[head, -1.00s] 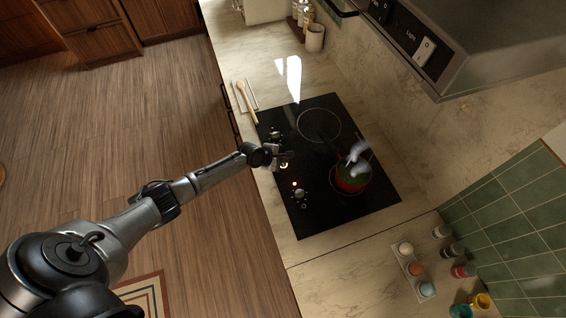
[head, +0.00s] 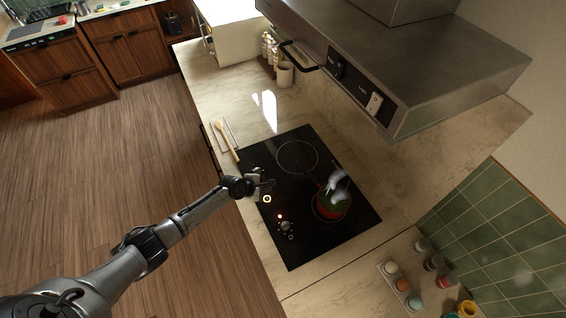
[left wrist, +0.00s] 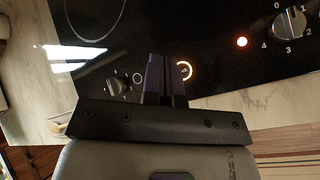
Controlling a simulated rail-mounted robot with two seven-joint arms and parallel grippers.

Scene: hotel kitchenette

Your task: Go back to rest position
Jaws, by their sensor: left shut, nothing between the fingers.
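My left gripper (head: 268,184) is shut and empty at the left edge of the black cooktop (head: 330,237). In the left wrist view its closed fingers (left wrist: 166,80) are over the cooktop's control area, between a small knob (left wrist: 118,86) and a larger numbered knob (left wrist: 289,24). A small red light glows beside the larger knob. My right gripper is not in view.
A range hood (head: 440,75) overhangs the back of the counter. A wooden spoon (head: 228,143) lies on the counter beyond the cooktop. A tray of small jars (head: 402,285) stands at the lower right. The wood floor (head: 110,180) at left is clear.

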